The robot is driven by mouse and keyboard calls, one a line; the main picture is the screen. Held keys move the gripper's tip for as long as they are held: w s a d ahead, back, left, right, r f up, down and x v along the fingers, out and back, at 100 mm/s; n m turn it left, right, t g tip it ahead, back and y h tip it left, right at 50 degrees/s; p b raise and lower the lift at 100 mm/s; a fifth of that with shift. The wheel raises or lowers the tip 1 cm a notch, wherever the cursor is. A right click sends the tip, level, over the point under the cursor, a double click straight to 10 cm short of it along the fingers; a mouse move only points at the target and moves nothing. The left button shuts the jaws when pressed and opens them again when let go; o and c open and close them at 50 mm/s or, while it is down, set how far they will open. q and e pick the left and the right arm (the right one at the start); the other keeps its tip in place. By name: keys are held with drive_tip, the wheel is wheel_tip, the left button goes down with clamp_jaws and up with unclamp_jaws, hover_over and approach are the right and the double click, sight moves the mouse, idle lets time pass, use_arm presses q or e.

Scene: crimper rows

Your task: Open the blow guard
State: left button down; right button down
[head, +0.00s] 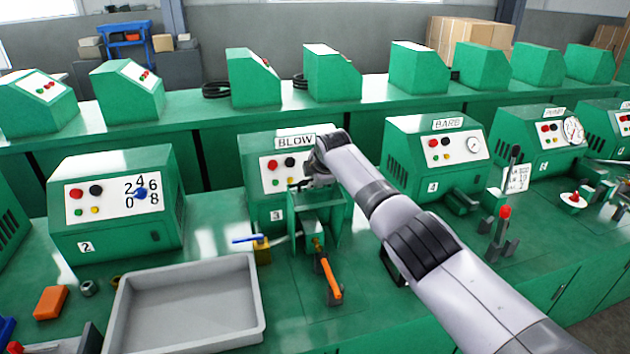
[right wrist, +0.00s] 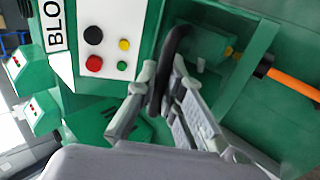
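The blow machine (head: 262,180) is a green box with the sign BLOW and a button panel. Its green guard (head: 292,215) stands in front of the lower face, around the fixture. In the right wrist view the guard (right wrist: 238,85) is on the right, with a dark curved handle (right wrist: 172,55). My right gripper (head: 312,178) is at the guard's top edge. In the right wrist view its fingers (right wrist: 165,85) lie on both sides of the handle and appear shut on it. The wrist partly hides the guard in the head view. My left gripper is not recognisable in either view.
A grey tray (head: 258,305) lies at the front left of the machine. A blue-handled valve (head: 262,246) and an orange-handled lever (head: 331,280) stick out near the guard. The barb machine (head: 425,150) stands to the right. An orange block (head: 50,302) lies left of the tray.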

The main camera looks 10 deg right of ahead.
drive_tip(key=c, duration=2)
unclamp_jaws()
drive_tip(key=shift+f, duration=0.1)
drive_tip(key=shift+o, duration=0.2)
drive_tip(key=shift+r, duration=0.2)
drive_tip(key=v, duration=1.1)
drive_tip(key=shift+s+r, duration=0.25)
drive_tip(key=shift+c, duration=0.5)
